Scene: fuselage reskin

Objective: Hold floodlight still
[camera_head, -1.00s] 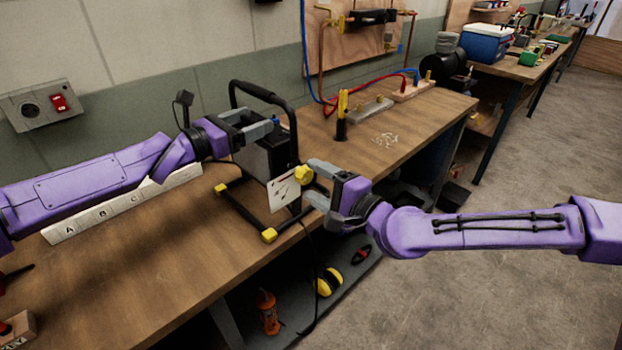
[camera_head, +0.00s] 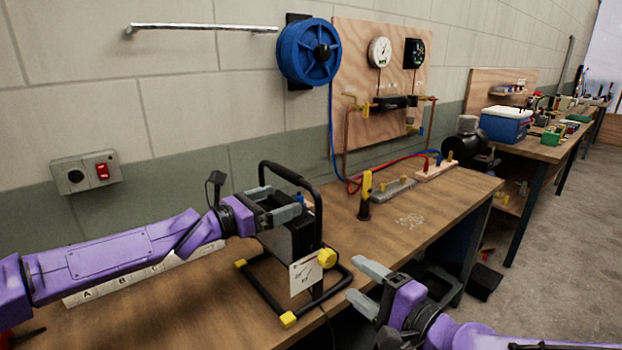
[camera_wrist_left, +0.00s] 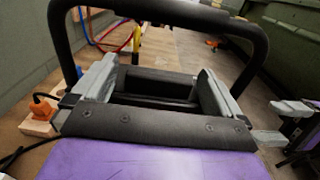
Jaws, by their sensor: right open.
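The floodlight stands upright on the wooden bench, with a black housing (camera_head: 278,240), a black tube frame with yellow feet, a yellow knob (camera_head: 327,258) and a white card (camera_head: 304,275) on its near side. My left gripper (camera_head: 285,203) is at the top of the housing, beneath the frame's handle. In the left wrist view its two grey fingers (camera_wrist_left: 157,85) lie on either side of the black housing top and appear closed on it. My right gripper (camera_head: 363,284) is open and empty, to the right of the floodlight and apart from it.
A white lettered strip (camera_head: 140,272) lies behind my left forearm. A black and yellow tool (camera_head: 365,195) stands upright right of the floodlight, near small pale pieces (camera_head: 409,221). A blue reel (camera_head: 309,53) hangs on the wall. The bench (camera_head: 430,215) is clear towards its right end.

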